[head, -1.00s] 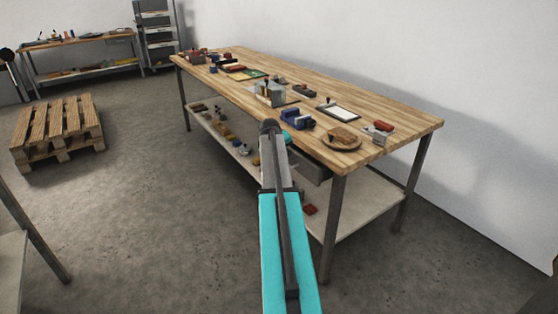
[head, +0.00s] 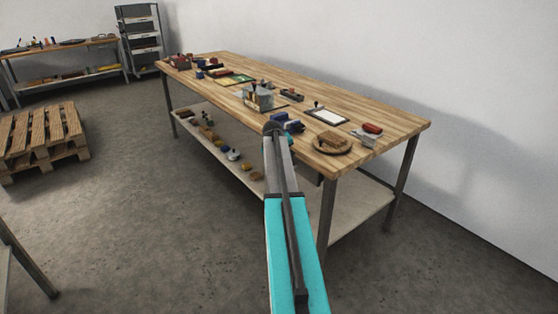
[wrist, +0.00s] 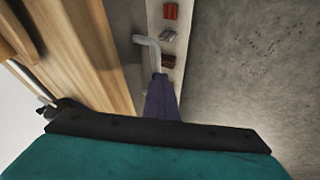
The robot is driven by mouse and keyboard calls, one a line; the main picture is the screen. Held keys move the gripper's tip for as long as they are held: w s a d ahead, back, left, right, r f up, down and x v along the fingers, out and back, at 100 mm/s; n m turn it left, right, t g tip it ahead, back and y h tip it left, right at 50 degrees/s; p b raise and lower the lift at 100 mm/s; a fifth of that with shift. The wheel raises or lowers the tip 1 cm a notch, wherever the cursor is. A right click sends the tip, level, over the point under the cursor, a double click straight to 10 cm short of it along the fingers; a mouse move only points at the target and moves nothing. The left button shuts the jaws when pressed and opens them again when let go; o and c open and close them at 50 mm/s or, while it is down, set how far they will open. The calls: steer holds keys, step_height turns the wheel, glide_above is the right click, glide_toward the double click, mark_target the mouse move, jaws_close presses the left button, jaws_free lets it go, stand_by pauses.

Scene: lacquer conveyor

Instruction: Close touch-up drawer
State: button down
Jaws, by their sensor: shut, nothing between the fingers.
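In the head view my arm hides the gripper.
A pallet (head: 40,138) lies at left. The floor in front of the bench is open.

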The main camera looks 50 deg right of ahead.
steer(key=shift+s+d, duration=0.1)
steer(key=s+a+r, duration=0.2)
steer(key=a+r, duration=0.7)
stand_by(0.4)
steer(key=shift+d+r, duration=0.1)
stand_by(0.3)
